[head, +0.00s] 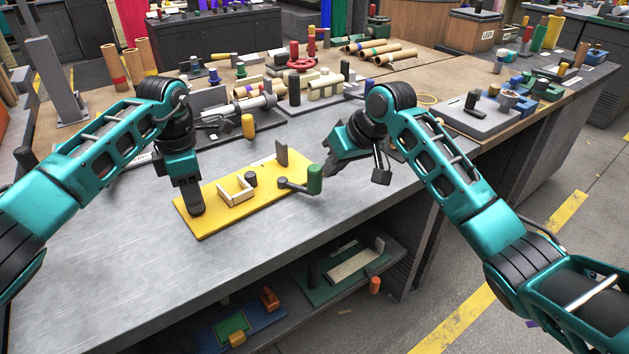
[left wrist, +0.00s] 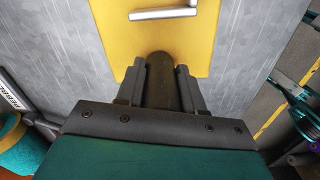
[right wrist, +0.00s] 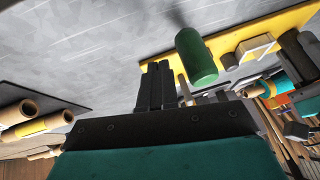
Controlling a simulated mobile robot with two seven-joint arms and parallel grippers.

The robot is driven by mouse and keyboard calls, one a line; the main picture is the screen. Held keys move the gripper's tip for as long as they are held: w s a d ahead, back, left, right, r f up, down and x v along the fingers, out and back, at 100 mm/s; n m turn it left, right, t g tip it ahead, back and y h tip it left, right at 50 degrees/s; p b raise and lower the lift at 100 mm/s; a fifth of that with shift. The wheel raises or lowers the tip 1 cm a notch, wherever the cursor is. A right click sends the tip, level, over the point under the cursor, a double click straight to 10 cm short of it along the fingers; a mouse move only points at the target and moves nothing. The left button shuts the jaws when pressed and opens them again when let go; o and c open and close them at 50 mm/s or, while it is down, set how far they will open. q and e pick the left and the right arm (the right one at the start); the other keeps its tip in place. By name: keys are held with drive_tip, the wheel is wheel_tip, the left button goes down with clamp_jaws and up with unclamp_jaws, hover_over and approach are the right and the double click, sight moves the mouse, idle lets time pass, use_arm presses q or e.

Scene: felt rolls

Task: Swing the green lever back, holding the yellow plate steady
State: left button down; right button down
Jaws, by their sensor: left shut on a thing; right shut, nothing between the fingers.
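The yellow plate (head: 215,217) lies on the grey metal bench and also shows in the left wrist view (left wrist: 120,40). My left gripper (head: 195,208) points down at its near left end, shut on a dark upright post (left wrist: 160,75). The green lever (head: 314,180) has an upright green handle on a dark arm, which reaches from the plate out past its right edge. My right gripper (head: 330,168) is shut and empty beside the green handle. In the right wrist view its fingertips (right wrist: 158,68) are left of the handle (right wrist: 197,58), apparently without contact.
The plate carries a cream bracket (head: 236,191), a short dark cylinder (head: 251,179) and an upright dark block (head: 281,154).

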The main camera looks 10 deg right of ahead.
use_arm(q)
drive_tip(key=shift+s+f, duration=0.1)
drive_tip(key=shift+f, duration=0.05)
use_arm(e)
drive_tip(key=shift+a, duration=0.1)
drive_tip(key=shift+s+a, duration=0.55)
drive_tip(key=shift+a, duration=0.55)
drive_tip(key=shift+s+a, duration=0.6)
drive_tip(key=shift+a, duration=0.5)
drive_tip(key=shift+s+a, duration=0.55)
drive_tip(key=shift+a, duration=0.55)
drive_tip(key=shift+w+d+r, duration=0.1)
drive_tip(key=shift+d, duration=0.05)
wheel_tip(320, 180, up, 7)
drive_tip(key=d, duration=0.1)
drive_tip(key=shift+w, duration=0.2)
use_arm(q)
drive_tip(key=c, duration=0.6)
unclamp_jaws()
